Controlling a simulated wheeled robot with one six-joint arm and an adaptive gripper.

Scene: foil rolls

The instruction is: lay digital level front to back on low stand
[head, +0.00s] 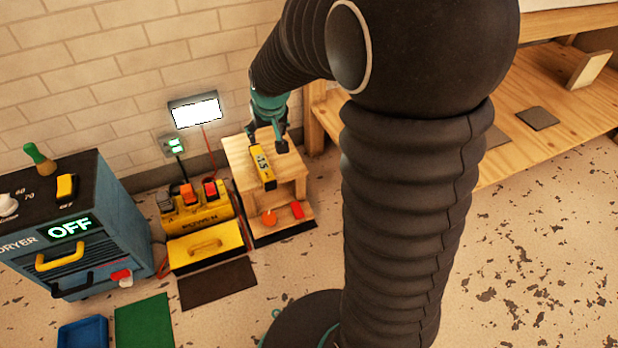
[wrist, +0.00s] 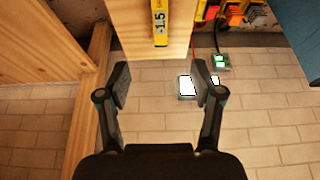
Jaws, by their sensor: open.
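The digital level (head: 264,171) is a yellow bar with a black-on-yellow number display. It lies front to back on the top of the low wooden stand (head: 238,152), its near end at about the front edge. In the wrist view the level (wrist: 160,25) lies on the light wooden top (wrist: 128,30), its lower end beyond the fingertips. My gripper (head: 267,142) is over the back of the stand. Its two fingers (wrist: 161,80) are spread wide with nothing between them, apart from the level. The level's far end is partly hidden by my gripper in the head view.
A yellow power box (head: 205,245) with switches stands close left of the stand. Left of it is a dryer cabinet (head: 105,225). The brick wall (head: 110,70) is behind, with a lit panel (head: 195,111). A wooden bench (head: 550,110) is at right.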

